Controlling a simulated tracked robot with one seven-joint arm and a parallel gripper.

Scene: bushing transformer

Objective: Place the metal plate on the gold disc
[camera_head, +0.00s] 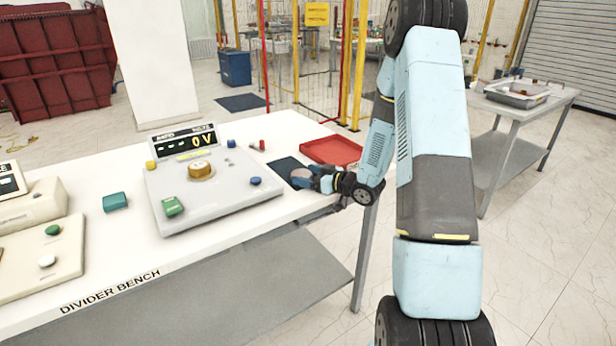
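The gold disc (201,171) sits on top of the grey device with a "0 V" display, on the white bench. A small round, pinkish-grey piece, apparently the metal plate (300,173), is at the dark mat right of that device. My gripper (306,181) is low over the mat's right side, with its fingers at this piece. The fingers are small and partly merge with the mat, so I cannot tell whether they touch or grip it.
The grey device (225,195) carries a green block (173,206) and coloured knobs. A red tray (331,150) lies behind my gripper. A teal block (115,201) and a beige panel (40,262) are at left. The bench's front strip is clear.

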